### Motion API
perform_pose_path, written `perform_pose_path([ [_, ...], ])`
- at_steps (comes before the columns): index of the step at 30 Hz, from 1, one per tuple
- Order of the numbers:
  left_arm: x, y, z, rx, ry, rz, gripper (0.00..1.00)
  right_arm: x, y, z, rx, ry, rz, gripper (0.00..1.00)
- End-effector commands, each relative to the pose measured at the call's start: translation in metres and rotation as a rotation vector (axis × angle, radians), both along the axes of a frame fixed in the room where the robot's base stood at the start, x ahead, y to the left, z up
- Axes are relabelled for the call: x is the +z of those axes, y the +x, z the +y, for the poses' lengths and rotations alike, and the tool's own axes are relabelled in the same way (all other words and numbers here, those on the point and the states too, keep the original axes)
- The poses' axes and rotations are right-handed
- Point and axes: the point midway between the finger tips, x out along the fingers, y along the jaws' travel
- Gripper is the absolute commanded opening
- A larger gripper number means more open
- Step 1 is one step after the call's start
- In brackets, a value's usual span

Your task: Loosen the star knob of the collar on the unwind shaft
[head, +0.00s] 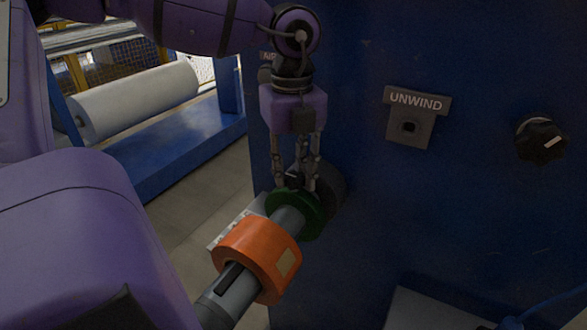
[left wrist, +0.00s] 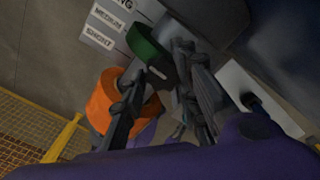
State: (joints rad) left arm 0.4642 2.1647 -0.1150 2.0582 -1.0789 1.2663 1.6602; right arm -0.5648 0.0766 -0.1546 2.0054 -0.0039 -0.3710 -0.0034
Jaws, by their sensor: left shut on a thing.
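The grey unwind shaft (head: 228,293) sticks out from the blue machine wall. A green collar (head: 312,222) sits around it close to the wall, and an orange ring (head: 252,250) is around it farther out. A small dark star knob (head: 294,181) stands on top of the green collar, mostly hidden by fingers. My left gripper (head: 297,180) points down from above and is shut on the knob. In the left wrist view, the green collar (left wrist: 146,44) and orange ring (left wrist: 101,103) show beside the fingers. My right gripper is not in view.
The wall carries an UNWIND label (head: 416,101) over a small plate and a black dial (head: 541,140). A white roll (head: 135,98) lies on a blue frame at the back left. A plate with printed words (left wrist: 105,22) lies beyond the shaft.

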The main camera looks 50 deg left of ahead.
Motion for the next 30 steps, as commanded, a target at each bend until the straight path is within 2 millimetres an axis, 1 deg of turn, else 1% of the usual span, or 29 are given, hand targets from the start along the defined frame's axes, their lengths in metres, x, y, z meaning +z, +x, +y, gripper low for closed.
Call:
perform_pose_path([
  [9, 0.0013, 0.0002, 0.0012, 0.087, 0.007, -0.002, 0.03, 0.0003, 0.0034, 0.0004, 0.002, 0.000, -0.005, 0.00],
  [22, 0.0011, 0.0000, 0.0009, 0.095, 0.005, -0.001, 0.03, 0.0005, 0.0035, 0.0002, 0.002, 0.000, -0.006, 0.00],
  [23, 0.0011, 0.0000, 0.0009, 0.095, 0.005, -0.001, 0.30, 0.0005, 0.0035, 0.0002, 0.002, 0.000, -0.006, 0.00],
  [24, 0.0010, 0.0001, 0.0008, 0.095, 0.005, -0.001, 0.35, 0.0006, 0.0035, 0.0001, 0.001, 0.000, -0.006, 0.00],
  [26, 0.0009, 0.0001, 0.0007, 0.095, 0.005, -0.002, 0.43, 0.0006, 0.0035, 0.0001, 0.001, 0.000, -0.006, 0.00],
  [30, 0.0005, -0.0001, 0.0001, 0.094, 0.003, -0.001, 0.44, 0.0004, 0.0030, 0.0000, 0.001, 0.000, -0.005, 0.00],
])
